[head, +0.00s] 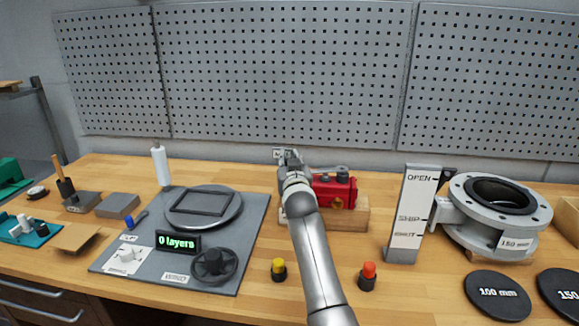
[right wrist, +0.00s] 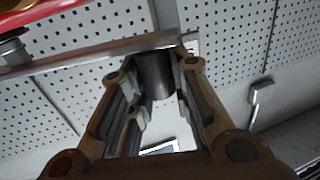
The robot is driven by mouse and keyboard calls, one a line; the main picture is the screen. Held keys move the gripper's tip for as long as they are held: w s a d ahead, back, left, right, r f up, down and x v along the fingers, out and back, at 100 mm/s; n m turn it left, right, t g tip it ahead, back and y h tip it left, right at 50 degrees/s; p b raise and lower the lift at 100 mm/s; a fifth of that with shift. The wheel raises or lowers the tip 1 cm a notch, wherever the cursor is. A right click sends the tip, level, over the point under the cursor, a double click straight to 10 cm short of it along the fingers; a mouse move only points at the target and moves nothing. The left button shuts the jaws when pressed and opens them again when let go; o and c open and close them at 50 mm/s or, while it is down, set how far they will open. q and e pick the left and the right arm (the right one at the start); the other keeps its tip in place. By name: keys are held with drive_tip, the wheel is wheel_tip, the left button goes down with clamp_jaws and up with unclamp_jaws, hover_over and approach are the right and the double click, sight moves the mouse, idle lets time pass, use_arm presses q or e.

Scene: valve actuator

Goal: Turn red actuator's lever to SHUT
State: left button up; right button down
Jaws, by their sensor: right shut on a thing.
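The red actuator (head: 336,192) sits on a wooden block (head: 358,216) at the middle of the bench, partly hidden by my right arm. Its top-left edge shows in the right wrist view (right wrist: 60,12). A flat metal lever bar (right wrist: 90,55) runs beside it to a dark cylindrical knob (right wrist: 154,76). My right gripper (head: 288,157) is at the actuator's left back side. In the right wrist view its two fingers (right wrist: 156,80) are closed around the knob. The lever's position against any mark is hidden in the head view. My left gripper is out of view.
Yellow (head: 279,268) and red (head: 368,276) capped items stand in front. A grey panel with a turntable (head: 200,240) lies left. The pegboard (head: 290,70) is behind.

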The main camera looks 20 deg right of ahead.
idle(0.3)
drive_tip(key=c, duration=1.3)
unclamp_jaws()
drive_tip(key=shift+a, duration=0.1)
drive_tip(key=s+a, duration=0.1)
drive_tip(key=s, duration=0.6)
drive_tip(key=shift+s, duration=0.15)
